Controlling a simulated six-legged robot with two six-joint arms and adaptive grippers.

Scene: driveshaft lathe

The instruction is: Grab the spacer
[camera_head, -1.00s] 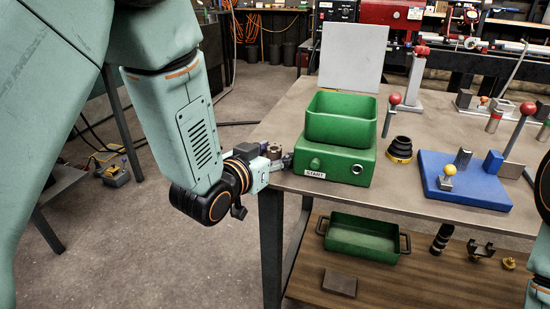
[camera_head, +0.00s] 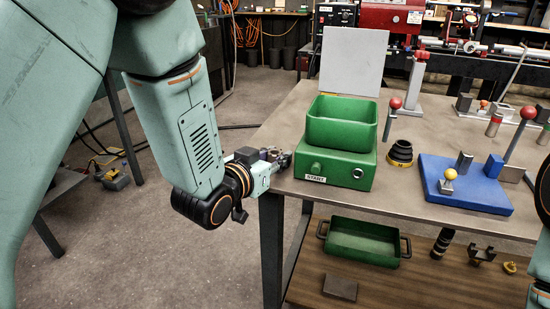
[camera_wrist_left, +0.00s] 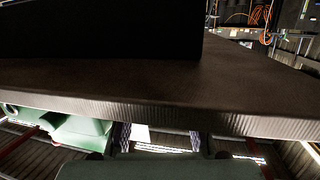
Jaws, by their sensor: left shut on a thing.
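My left gripper (camera_head: 283,160) is at the near left corner of the table, beside the green START box. It is shut on a small grey-brown part, the spacer (camera_head: 271,155), which is mostly hidden by the gripper in the head view. In the left wrist view a large dark shape (camera_wrist_left: 100,32) fills the upper left, very close to the camera; I cannot tell what it is. My right gripper is not in view; only part of my right arm shows at the right edge.
The START box (camera_head: 335,171) carries a green bin (camera_head: 342,135). Right of it stand black stacked rings (camera_head: 401,150) and a blue fixture (camera_head: 470,195). A green tray (camera_head: 362,256) sits on the lower shelf. The table edge (camera_wrist_left: 180,115) crosses the wrist view.

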